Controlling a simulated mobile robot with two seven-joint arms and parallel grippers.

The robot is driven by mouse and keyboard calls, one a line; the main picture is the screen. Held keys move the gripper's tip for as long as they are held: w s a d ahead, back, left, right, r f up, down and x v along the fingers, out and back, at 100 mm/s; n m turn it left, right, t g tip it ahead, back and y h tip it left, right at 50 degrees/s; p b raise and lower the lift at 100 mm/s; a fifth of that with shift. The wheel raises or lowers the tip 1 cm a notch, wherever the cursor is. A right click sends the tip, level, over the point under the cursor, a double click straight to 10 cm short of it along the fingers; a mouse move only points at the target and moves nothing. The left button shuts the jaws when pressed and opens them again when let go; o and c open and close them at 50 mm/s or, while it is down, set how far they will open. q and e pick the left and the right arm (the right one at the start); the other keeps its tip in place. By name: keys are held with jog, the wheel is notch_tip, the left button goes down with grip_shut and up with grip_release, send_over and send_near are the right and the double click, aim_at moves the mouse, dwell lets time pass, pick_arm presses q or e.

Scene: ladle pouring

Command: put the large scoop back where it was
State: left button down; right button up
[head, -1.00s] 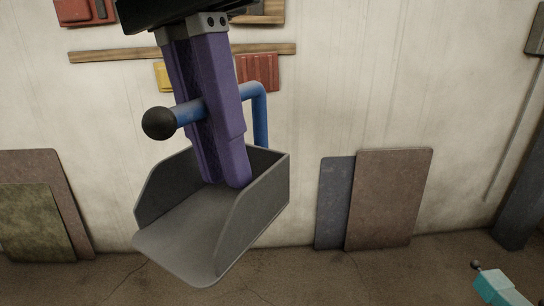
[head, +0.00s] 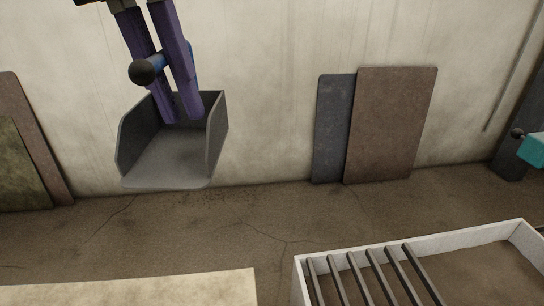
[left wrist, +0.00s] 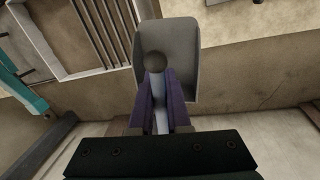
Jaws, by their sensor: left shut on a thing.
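The large scoop (head: 168,160) is a grey open-fronted pan with a blue handle ending in a black ball. In the head view it hangs in the air at the upper left, its open front towards me. My left gripper (head: 178,108) has purple fingers shut on the blue handle, with the fingertips reaching down into the pan. The scoop also shows in the left wrist view (left wrist: 183,45), beyond the purple fingers (left wrist: 161,88), with the black ball between them. The pan looks empty. My right gripper is not clearly in view.
A pale-rimmed box with dark bars (head: 298,278) stands at the lower right. A pale flat surface (head: 150,290) lies at the lower left. Brown (head: 392,125) and dark grey (head: 331,130) panels lean on the back wall. A teal part with a dark knob shows at the right edge.

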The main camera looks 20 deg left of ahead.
pick_arm(q)
jog(key=shift+n, duration=0.9)
jog(key=f+b, duration=0.7)
jog(key=f, duration=0.6)
jog(key=w+a+f+b, duration=0.1)
jog(key=f+b, duration=0.6)
jog(key=f, duration=0.6)
jog(key=w+a+f+b, duration=0.1)
jog(key=f+b, duration=0.6)
jog(key=f, duration=0.6)
jog(key=shift+f, duration=0.4)
pick_arm(e)
notch_tip(320, 180, down, 24)
jog(key=shift+r, duration=0.2)
pick_arm(q)
jog(key=shift+r, duration=0.1)
pick_arm(e)
jog(key=shift+r, duration=0.1)
pick_arm(q)
jog(key=c, duration=0.9)
grip_release()
